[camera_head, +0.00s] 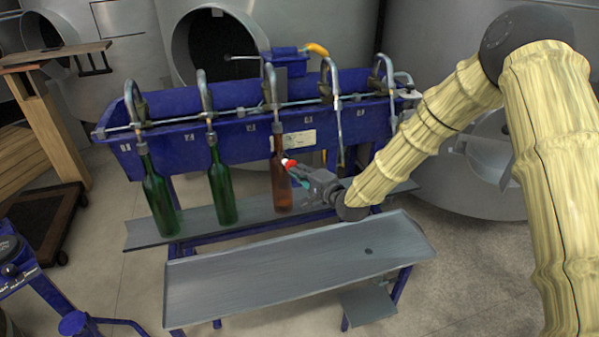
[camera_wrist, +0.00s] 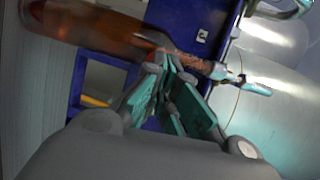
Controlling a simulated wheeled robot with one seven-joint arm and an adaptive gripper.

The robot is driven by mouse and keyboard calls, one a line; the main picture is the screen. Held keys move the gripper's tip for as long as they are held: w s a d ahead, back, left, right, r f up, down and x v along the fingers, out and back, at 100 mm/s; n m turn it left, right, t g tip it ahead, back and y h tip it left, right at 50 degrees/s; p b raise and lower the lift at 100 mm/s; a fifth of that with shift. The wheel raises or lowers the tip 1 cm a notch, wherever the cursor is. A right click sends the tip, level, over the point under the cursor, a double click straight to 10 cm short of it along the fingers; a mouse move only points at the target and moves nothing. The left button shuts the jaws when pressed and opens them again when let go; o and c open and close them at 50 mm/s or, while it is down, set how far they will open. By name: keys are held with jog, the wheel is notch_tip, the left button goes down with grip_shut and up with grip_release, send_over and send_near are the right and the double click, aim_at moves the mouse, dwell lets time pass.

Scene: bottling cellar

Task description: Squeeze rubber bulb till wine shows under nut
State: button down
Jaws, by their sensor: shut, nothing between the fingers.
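My gripper (camera_head: 291,166) is shut and empty, just right of the neck of the brown bottle (camera_head: 281,190) in the head view. In the wrist view its green-padded fingers (camera_wrist: 166,66) lie close together, with their tips overlapping the brown bottle (camera_wrist: 85,25) in the picture; I cannot tell if they touch it. A small red and white piece shows at the fingertips in the head view; I cannot tell what it is. A metal filling spout (camera_head: 270,85) runs down into the bottle's mouth. I cannot make out a rubber bulb, a nut or wine under it.
Two green bottles (camera_head: 224,187) stand under spouts to the left on a grey shelf (camera_head: 147,236). The blue filler trough (camera_head: 185,104) is behind them. An orange-handled object (camera_head: 317,49) lies behind the trough. A grey front tray (camera_head: 240,291) is empty. Steel tanks (camera_head: 330,30) fill the back.

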jog(key=f+p+v, duration=0.1)
jog(key=v, duration=0.6)
jog(key=shift+r, duration=0.45)
dwell(0.4)
dwell(0.4)
jog(key=s+d+f+n+g+h, duration=0.2)
jog(key=s+d+f+g+h, duration=0.15)
jog(key=s+f, duration=0.75)
jog(key=s+d+f+n+g+h, duration=0.2)
jog(key=s+d+f+g, duration=0.15)
jog(key=s+f, duration=0.75)
jog(key=s+d+f+n+g+h, duration=0.1)
jog(key=s+d+f+n+g, duration=0.1)
jog(key=s, duration=0.6)
jog(key=s+d+f+n+g+h, duration=0.2)
jog(key=s+d+f, duration=0.2)
jog(key=s, duration=0.5)
jog(key=s+d+f+n+g+h, duration=0.1)
jog(key=s+d+f+n+g, duration=0.1)
jog(key=s+d, duration=0.5)
jog(key=shift+s+f+p, duration=0.35)
jog(key=shift+s+f, duration=0.55)
jog(key=shift+s, duration=0.3)
